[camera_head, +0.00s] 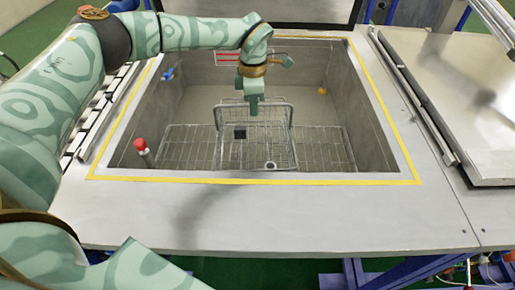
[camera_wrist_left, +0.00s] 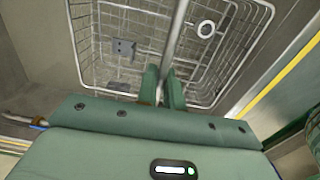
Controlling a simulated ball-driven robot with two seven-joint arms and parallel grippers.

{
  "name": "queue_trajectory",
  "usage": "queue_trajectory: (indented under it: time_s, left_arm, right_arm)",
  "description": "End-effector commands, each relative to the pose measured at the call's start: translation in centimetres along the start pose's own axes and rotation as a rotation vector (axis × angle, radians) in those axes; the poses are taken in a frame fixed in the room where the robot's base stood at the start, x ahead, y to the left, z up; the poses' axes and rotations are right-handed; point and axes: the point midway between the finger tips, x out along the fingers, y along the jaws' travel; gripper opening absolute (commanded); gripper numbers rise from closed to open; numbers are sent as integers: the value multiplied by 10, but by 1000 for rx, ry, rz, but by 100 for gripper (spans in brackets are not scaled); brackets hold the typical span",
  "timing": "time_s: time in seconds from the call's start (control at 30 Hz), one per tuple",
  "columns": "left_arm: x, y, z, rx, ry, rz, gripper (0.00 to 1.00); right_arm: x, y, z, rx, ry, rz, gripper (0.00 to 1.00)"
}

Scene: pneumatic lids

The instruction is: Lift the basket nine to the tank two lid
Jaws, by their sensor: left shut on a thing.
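The wire basket (camera_head: 228,152) hangs or stands inside the open sunken tank (camera_head: 210,103), above a wire rack at the tank's bottom. Its tall handle arches over it. My left gripper (camera_head: 252,106) points down from above and is shut on the handle's top bar. In the left wrist view the gripper's fingers (camera_wrist_left: 164,92) close around the handle bar, with the basket mesh (camera_wrist_left: 140,25) beyond them. A small dark block and a round ring show at the basket. I cannot tell whether the basket touches the rack. My right gripper is not in view.
A yellow line (camera_head: 250,181) runs around the tank opening. A metal lid (camera_head: 465,100) lies to the right. A red-topped part (camera_head: 140,145) stands at the tank's near left corner. Grey table surface (camera_head: 290,215) in front is clear.

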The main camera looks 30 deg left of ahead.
Motion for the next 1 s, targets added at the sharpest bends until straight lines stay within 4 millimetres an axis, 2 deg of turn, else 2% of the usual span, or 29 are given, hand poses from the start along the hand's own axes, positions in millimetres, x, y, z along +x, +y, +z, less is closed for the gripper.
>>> queue_trajectory:
  time_s: [0.03, 1.0]
  left_arm:
    - [-12, 0, 0, -1, -3, 4, 0]
    - [-115, 0, 0, -1, -3, 2, 0]
  right_arm:
    - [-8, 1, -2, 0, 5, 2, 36]
    - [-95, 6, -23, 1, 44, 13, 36]
